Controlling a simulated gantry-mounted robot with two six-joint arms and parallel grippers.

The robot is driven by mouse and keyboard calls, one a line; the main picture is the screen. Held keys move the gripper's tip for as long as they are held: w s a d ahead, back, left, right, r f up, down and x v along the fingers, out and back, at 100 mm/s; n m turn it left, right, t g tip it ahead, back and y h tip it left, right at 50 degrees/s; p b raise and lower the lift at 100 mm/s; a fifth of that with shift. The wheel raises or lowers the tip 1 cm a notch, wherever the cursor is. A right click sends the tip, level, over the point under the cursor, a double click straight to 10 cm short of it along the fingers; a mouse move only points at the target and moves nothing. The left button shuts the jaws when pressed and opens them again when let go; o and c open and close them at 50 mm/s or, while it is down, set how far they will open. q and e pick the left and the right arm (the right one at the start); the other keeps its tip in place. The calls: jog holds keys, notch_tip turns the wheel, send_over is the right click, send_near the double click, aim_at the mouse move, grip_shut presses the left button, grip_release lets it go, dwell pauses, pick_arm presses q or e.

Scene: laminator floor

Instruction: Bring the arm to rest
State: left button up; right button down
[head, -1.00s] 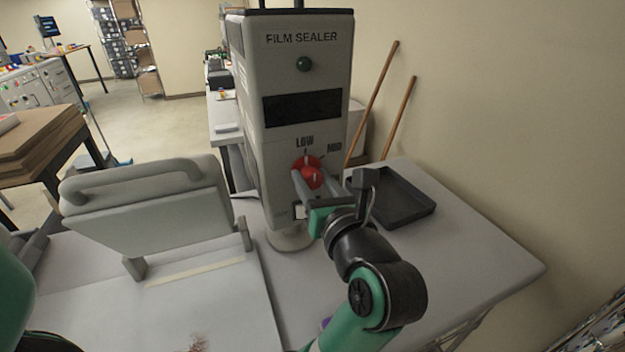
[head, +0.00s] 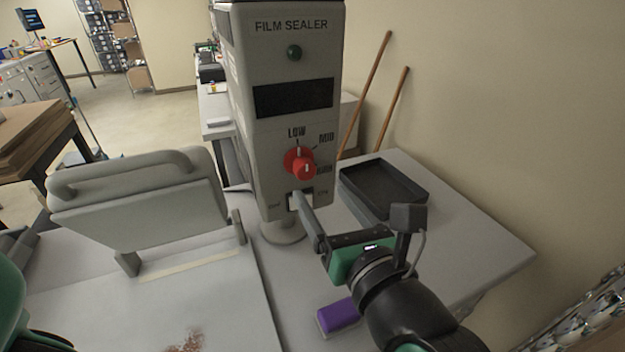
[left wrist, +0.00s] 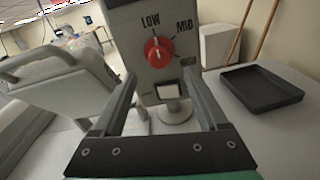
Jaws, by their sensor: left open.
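My left gripper (head: 314,222) is open and empty in front of the film sealer (head: 262,150), below and apart from its red dial (head: 299,163). In the left wrist view, both fingers of the left gripper (left wrist: 163,80) stand wide apart with nothing between them. The red dial (left wrist: 158,52) shows beyond them, under the LOW and MID labels; I cannot tell its exact setting. A white rocker switch (left wrist: 167,91) sits below the dial. In the head view a fingertip partly covers the switch area. My right gripper is not seen.
A black tray (head: 385,192) lies on the table right of the sealer. A purple block (head: 338,315) lies beside my wrist. A grey hinged press lid (head: 140,215) stands raised at left. Two wooden handles (head: 365,95) lean on the wall.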

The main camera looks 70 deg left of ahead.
pick_arm(q)
jog(key=shift+d+r, duration=0.1)
jog(key=shift+d, duration=1.25)
